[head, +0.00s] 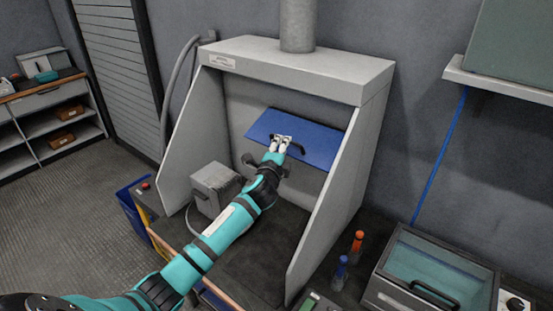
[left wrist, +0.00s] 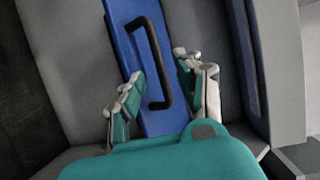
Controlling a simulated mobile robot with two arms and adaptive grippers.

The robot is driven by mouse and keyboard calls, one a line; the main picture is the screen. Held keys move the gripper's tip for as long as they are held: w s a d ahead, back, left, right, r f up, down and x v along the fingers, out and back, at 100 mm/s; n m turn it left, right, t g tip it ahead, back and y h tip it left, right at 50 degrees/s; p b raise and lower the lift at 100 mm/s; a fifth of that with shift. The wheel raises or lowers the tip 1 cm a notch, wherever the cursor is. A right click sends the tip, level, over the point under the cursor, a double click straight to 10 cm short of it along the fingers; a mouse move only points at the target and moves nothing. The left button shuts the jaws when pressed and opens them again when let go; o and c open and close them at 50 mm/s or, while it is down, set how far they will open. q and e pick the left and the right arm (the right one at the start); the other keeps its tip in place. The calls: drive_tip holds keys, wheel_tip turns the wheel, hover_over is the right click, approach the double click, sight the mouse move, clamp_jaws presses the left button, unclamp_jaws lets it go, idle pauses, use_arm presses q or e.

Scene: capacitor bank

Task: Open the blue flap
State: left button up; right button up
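The blue flap (head: 322,148) is a flat blue panel at the back of a grey hood, with a black bar handle (head: 298,148). In the left wrist view the flap (left wrist: 120,28) looks like a narrow blue strip, and its handle (left wrist: 163,62) shows clearly. My left gripper (head: 281,143) is at the handle. In the left wrist view its fingers (left wrist: 159,70) are apart, one to each side of the handle's lower part. I cannot tell whether they touch it. My right gripper is not in view.
The grey hood (head: 352,185) has side walls close around my left arm. A grey box (head: 215,188) stands inside at left. Orange and blue-topped bottles (head: 357,241) and a glass-lidded case (head: 430,280) stand to the right. A blue bin (head: 133,205) is at left.

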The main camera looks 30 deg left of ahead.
use_arm(q)
drive_tip(key=v, duration=0.7)
drive_tip(key=shift+s, duration=0.25)
